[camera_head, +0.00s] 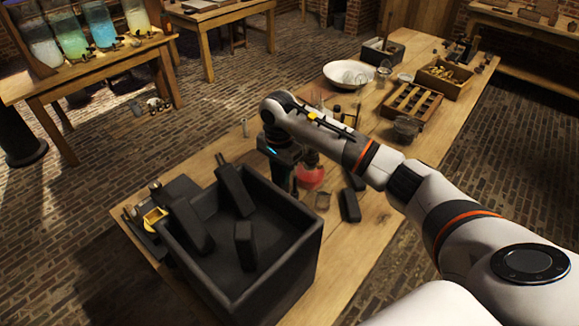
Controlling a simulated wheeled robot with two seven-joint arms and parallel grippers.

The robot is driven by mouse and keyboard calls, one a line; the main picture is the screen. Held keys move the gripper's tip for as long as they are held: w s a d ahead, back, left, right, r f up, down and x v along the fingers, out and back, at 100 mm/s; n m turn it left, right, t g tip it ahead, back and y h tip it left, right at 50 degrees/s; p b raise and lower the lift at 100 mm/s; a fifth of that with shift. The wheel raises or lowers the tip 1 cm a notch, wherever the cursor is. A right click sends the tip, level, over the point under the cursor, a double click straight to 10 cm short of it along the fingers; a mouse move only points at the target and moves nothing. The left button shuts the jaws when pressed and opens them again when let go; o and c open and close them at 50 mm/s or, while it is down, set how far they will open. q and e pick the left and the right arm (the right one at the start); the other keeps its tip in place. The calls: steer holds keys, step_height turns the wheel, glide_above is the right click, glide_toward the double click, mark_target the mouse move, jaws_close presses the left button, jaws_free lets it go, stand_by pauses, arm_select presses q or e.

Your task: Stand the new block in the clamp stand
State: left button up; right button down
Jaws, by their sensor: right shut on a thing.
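My right gripper (283,172) points down at the far right corner of a black open box. It is shut on a dark thing, mostly hidden behind the gripper and the box wall; I cannot tell its shape. Several dark blocks lean inside the box, one (188,225) at the left, one (236,190) at the back and one (245,246) in the middle. Two more dark blocks, one nearer (349,206) and one farther (354,181), lie on the table. A dark fixture with a yellow part (154,218) stands left of the box; it may be the clamp stand. My left gripper is out of view.
The black box (270,290) fills the table's near end. A red flask (310,173) and a small glass (323,200) stand close beside my gripper. Farther along the table (375,235) are a white bowl (348,74), a slotted wooden rack (410,102) and a wooden crate (443,78).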

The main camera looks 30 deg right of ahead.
mark_target(281, 183)
steer(key=shift+s+f, duration=0.25)
steer(key=shift+s+f+b, duration=0.1)
steer(key=shift+f+b, duration=0.2)
steer(key=shift+b, duration=0.1)
steer(key=shift+f, duration=0.35)
steer(key=shift+w+f+b, duration=0.2)
steer(key=shift+f+b, duration=0.3)
steer(key=shift+f, duration=0.35)
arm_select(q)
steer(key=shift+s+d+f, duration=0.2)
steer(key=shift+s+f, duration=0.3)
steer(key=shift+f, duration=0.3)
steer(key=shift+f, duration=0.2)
arm_select(e)
steer(key=shift+f, duration=0.1)
arm_select(q)
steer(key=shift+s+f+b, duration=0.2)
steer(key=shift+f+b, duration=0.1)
steer(key=shift+b, duration=0.15)
arm_select(e)
steer(key=shift+f, duration=0.2)
